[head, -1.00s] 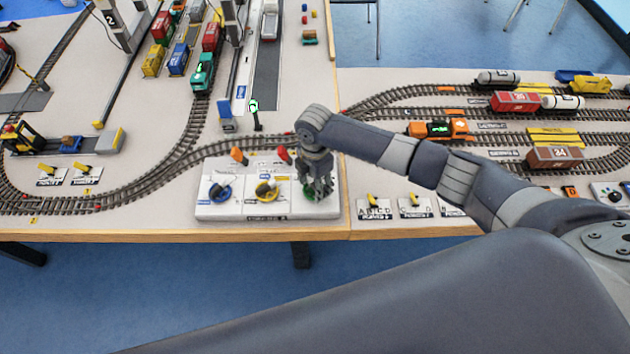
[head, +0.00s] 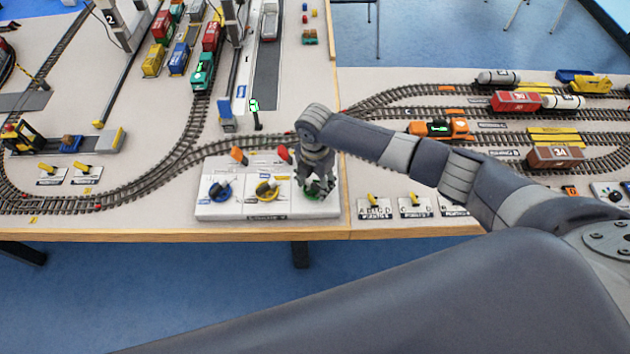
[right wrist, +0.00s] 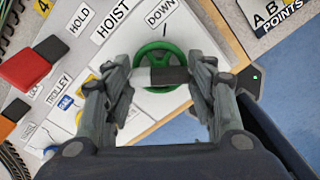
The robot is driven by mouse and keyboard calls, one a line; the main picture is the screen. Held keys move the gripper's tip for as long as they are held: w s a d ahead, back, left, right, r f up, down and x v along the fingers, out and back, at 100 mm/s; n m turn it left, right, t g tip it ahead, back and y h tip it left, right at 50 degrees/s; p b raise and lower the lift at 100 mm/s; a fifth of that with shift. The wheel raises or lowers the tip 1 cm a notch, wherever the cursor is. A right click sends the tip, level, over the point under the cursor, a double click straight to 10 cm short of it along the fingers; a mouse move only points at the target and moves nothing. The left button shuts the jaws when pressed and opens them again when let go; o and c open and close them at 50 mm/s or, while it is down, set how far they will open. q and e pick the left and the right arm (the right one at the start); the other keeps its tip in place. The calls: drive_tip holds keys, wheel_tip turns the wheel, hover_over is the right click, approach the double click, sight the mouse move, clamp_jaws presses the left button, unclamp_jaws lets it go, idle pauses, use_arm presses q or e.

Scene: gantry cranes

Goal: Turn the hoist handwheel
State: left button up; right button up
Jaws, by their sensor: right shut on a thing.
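The green hoist handwheel (right wrist: 160,46) sits on the white control panel (head: 238,211) at its right end, beside the HOIST and DOWN labels in the right wrist view. My right gripper (head: 316,188) reaches down over it from above. In the right wrist view my right gripper (right wrist: 162,77) has one finger on each side of a short grey and dark bar across the wheel, and it is shut on the wheel. The fingers and the bar hide part of the wheel. My left gripper is out of view.
A blue handwheel (head: 219,188) and a yellow handwheel (head: 268,189) are left of the green one. An orange lever (head: 238,155) and a red lever (head: 283,153) stand behind. Points levers (head: 373,203) lie to the right. The table's wooden front edge is close.

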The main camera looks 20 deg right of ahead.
sight(315, 184)
drive_tip(key=o, duration=1)
drive_tip(key=shift+o, duration=0.2)
wheel_tip(315, 184, up, 12)
